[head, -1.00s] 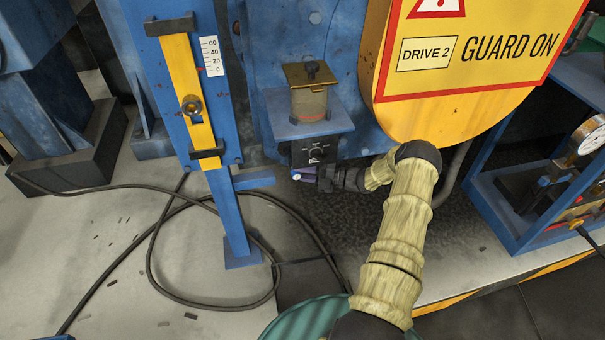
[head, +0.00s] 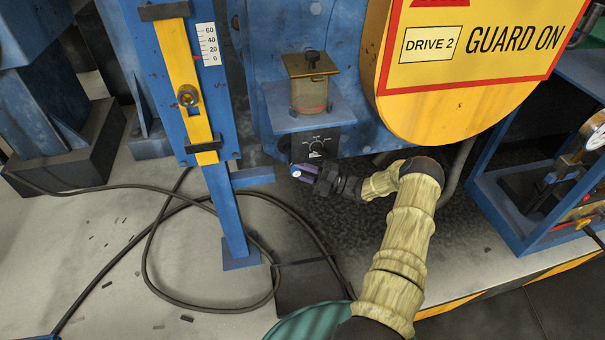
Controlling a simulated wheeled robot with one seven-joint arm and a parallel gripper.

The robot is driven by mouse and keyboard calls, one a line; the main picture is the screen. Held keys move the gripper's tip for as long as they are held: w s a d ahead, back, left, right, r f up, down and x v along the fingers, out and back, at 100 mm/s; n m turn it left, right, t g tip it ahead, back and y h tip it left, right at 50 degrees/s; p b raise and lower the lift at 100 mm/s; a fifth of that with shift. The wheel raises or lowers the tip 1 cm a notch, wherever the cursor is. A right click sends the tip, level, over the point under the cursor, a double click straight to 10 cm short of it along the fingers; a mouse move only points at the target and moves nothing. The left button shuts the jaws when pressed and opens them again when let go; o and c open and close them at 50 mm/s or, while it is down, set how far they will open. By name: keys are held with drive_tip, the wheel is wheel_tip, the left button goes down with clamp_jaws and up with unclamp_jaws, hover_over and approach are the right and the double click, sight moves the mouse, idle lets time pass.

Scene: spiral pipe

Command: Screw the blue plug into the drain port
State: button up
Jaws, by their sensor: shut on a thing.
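My gripper (head: 308,174) is small and dark at the end of my sleeved arm, just below a black box with a dial (head: 316,146). It is shut on a small blue-purple piece, which I take to be the blue plug (head: 304,168). A pale round spot shows at the piece's left end. The jaws hide part of it. I cannot make out the drain port, nor whether the plug touches anything.
A glass cup with a brass lid (head: 309,68) stands on a blue bracket above my gripper. The yellow drive guard (head: 455,110) hangs over my forearm. A blue post with a yellow scale (head: 187,95) stands left. Black cable (head: 150,255) loops across the floor.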

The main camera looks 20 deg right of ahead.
drive_tip(key=shift+w+r+t, duration=0.1)
drive_tip(key=shift+w+t, duration=0.1)
drive_tip(key=shift+t, duration=0.2)
drive_tip(key=shift+d, duration=0.1)
drive_tip(key=o, duration=1.1)
drive_tip(key=shift+c, duration=0.2)
drive_tip(key=shift+s+f, duration=0.1)
drive_tip(key=shift+f, duration=0.1)
drive_tip(key=b+v, duration=0.1)
drive_tip(key=v, duration=1.6)
drive_tip(key=shift+d, duration=0.25)
